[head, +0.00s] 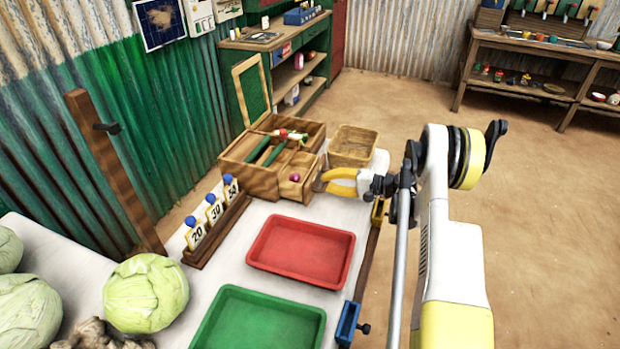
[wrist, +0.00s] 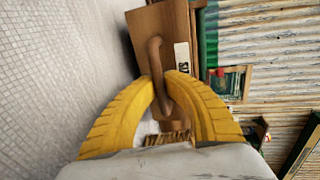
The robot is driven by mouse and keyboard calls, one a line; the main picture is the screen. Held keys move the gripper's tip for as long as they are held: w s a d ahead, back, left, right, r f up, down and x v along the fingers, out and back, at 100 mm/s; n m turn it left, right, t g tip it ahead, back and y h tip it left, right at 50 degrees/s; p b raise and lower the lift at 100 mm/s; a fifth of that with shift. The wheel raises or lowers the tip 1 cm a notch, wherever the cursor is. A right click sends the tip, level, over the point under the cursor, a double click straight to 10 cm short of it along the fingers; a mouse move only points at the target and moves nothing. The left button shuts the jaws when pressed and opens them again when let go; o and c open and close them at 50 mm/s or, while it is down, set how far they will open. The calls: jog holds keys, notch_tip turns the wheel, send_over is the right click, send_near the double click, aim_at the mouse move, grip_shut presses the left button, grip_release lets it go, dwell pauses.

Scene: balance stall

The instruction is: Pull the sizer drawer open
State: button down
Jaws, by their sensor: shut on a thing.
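The wooden sizer box (head: 240,170) stands at the far end of the white table. Its drawer (head: 291,190) sticks out on the near right side, with a small purple thing (head: 295,178) in it. In the wrist view, the wooden drawer front (wrist: 158,22) has a brown bar handle (wrist: 156,62) and a partly hidden white label (wrist: 182,57). My gripper (head: 318,186) has its yellow fingers at the drawer front. In the wrist view my gripper (wrist: 165,92) is shut on the handle, one finger on each side. The drawer's depth inside is mostly hidden.
A wicker basket (head: 353,146) stands just behind my gripper. A red tray (head: 301,252) and a green tray (head: 258,322) lie nearer on the table. A rack with number cards (head: 214,232) and cabbages (head: 146,293) are at left. Bare floor lies right.

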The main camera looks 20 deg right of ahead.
jog(key=v, duration=0.2)
jog(key=f+v, duration=0.1)
jog(key=v, duration=0.2)
jog(key=shift+s+d, duration=0.2)
jog(key=c, duration=1.5)
grip_release()
jog(key=shift+o, duration=0.2)
jog(key=v, duration=1.2)
